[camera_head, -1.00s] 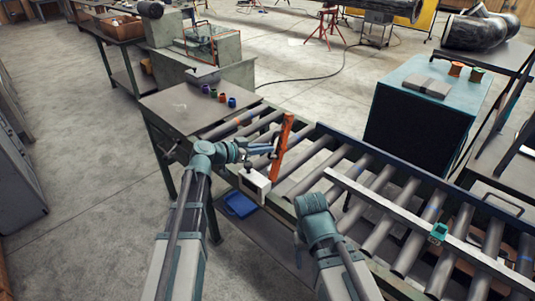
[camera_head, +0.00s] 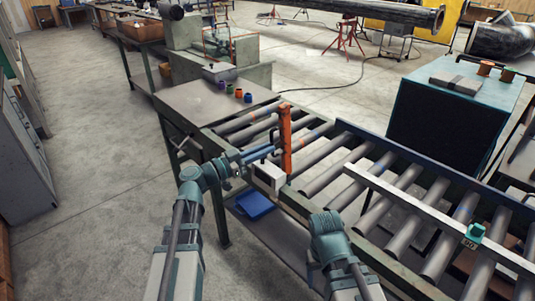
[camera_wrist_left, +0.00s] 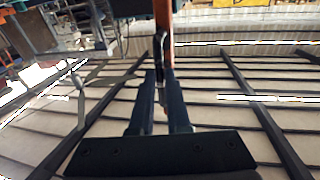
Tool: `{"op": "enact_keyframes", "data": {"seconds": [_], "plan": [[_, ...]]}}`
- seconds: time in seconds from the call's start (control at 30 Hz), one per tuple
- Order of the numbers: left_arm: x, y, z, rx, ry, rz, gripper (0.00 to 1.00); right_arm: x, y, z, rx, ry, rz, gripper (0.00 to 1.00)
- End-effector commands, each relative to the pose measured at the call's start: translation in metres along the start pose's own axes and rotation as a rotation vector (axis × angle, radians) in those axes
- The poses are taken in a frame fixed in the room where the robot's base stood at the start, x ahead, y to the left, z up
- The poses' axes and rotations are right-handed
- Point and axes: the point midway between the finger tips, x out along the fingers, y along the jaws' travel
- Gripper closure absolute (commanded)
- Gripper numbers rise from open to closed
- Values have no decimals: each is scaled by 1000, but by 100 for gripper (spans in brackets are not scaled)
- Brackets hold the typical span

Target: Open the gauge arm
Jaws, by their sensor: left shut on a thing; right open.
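The gauge arm is an orange bar (camera_head: 285,138) that stands nearly upright beside a white box (camera_head: 268,177) at the near edge of the roller conveyor. My left gripper (camera_head: 270,152) reaches it from the left and is shut on it; which part lies between the jaws is partly hidden. In the left wrist view the fingers (camera_wrist_left: 162,95) are close together, with the orange bar (camera_wrist_left: 163,15) just beyond their tips. My right gripper (camera_head: 310,272) hangs low in front of the conveyor, mostly hidden by its own wrist, apart from the gauge arm.
The conveyor rollers (camera_head: 322,178) run behind the gauge, with a pale rail (camera_head: 400,203) across them at the right. A grey table (camera_head: 205,100) with several small coloured cups adjoins at the left. A blue bin (camera_head: 254,205) sits below. A teal cabinet (camera_head: 445,130) stands behind.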

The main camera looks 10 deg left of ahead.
Motion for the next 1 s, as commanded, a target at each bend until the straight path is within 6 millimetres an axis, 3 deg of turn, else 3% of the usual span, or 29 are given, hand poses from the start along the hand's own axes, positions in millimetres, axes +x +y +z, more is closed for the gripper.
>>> {"op": "enact_keyframes", "data": {"seconds": [0.53,0.57,0.7,1.0], "plan": [[-3,0,1,4,19,-2,100,5,0,0,0,0,0,28],[-3,0,1,4,19,-2,82,5,0,0,0,0,0,28],[-3,0,1,4,19,-2,57,5,0,0,0,0,0,28],[-4,0,1,4,18,-1,55,5,0,0,0,0,0,28]]}}
